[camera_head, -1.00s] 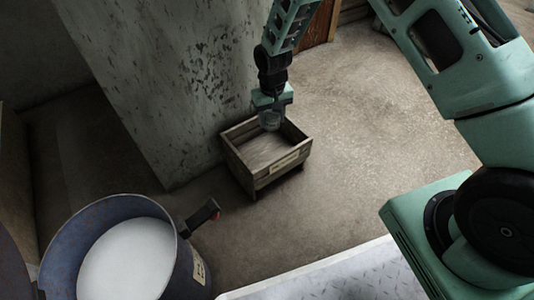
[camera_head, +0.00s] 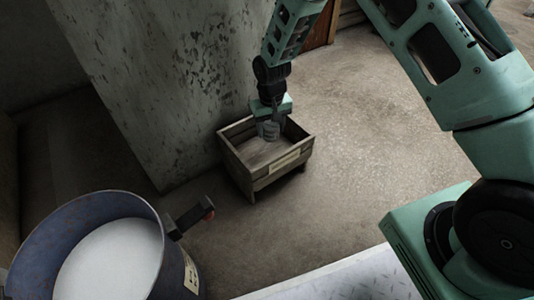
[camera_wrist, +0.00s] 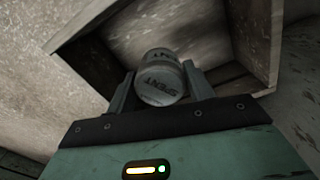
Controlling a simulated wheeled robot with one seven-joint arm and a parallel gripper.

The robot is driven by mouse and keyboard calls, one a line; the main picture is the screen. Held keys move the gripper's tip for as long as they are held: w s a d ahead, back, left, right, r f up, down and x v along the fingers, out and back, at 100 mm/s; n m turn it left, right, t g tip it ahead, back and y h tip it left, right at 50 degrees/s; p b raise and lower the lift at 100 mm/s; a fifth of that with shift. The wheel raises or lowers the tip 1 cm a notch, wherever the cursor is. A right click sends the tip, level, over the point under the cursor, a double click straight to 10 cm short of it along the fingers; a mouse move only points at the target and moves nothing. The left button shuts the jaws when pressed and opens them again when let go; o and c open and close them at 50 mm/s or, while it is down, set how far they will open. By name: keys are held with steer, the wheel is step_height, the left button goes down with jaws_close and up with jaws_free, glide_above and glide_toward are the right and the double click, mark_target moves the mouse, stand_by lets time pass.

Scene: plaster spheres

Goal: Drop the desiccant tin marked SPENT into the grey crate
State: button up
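My gripper (camera_head: 268,124) points down over the open crate and is shut on a small pale grey tin (camera_wrist: 161,80). The tin's side reads SPENT in the wrist view, with a finger pressed on each side of it. In the head view the tin (camera_head: 268,131) hangs at the crate's mouth; its exact height above the crate floor is hard to judge. The crate (camera_head: 236,166) is weathered grey-brown wood with a pale label on its front wall. It stands on the floor against a pillar, and the part of its floor that shows looks bare.
A blotchy grey-green pillar (camera_head: 170,90) rises right behind the crate. A large dark blue bucket (camera_head: 176,258) of white material stands at lower left, with a dark handle-like piece (camera_head: 188,215) at its rim. The concrete floor (camera_head: 370,140) right of the crate is clear.

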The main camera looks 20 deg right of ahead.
steer(key=o, duration=0.3)
step_height(320, 180, up, 17)
steer(key=p, duration=0.9)
steer(key=shift+r+p, duration=0.2)
steer(key=shift+p, duration=0.15)
